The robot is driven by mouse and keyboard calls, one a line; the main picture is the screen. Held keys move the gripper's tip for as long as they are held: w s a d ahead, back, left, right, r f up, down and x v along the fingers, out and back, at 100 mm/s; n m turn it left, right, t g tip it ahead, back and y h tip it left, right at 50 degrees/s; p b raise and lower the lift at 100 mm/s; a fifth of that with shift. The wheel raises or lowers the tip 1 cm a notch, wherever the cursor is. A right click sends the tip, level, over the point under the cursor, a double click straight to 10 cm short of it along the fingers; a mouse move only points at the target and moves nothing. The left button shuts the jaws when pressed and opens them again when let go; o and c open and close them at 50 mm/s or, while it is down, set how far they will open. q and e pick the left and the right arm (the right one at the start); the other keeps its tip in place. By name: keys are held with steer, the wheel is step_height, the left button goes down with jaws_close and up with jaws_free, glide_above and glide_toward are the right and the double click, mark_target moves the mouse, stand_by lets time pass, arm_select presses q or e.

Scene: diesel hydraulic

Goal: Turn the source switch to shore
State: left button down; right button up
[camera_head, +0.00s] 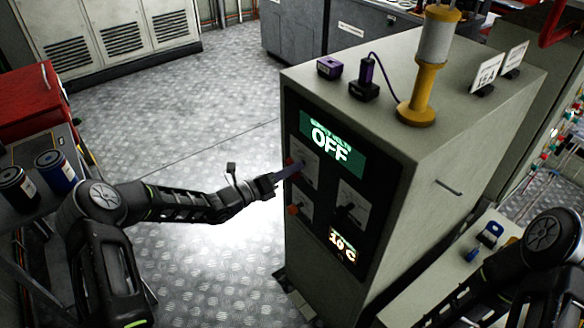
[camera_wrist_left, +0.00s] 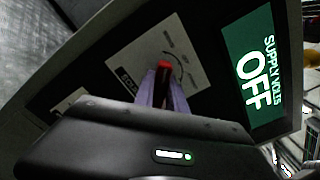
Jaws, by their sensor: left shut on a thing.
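The source switch is a red-tipped knob (camera_wrist_left: 165,66) on a pale plate (camera_wrist_left: 140,60) with partly hidden lettering. In the head view the plate (camera_head: 306,158) sits on the dark front panel of the grey cabinet, below and left of the green display (camera_head: 332,140) reading OFF. My left gripper (camera_head: 287,173) is at this plate, its purple-grey fingers (camera_wrist_left: 163,90) shut on the knob. The fingers hide most of the knob, so I cannot tell which position it points to. My right arm (camera_head: 510,285) shows at the lower right; its gripper is out of view.
Below are another red knob (camera_head: 293,210), a dark knob on a second plate (camera_head: 350,207) and a 10 C display (camera_head: 342,245). A yellow lamp post (camera_head: 424,90) and purple items (camera_head: 363,88) stand on the cabinet (camera_head: 455,135). Open floor (camera_head: 190,110) lies left of it.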

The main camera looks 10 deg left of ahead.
stand_by(0.4)
arm_select(q)
steer(key=c, duration=1.4)
jaws_free()
steer(key=shift+o, duration=0.2)
steer(key=shift+a, duration=0.1)
steer(key=b+v, duration=0.1)
steer(key=v, duration=0.6)
steer(key=shift+s, duration=0.3)
steer(key=shift+a, duration=0.15)
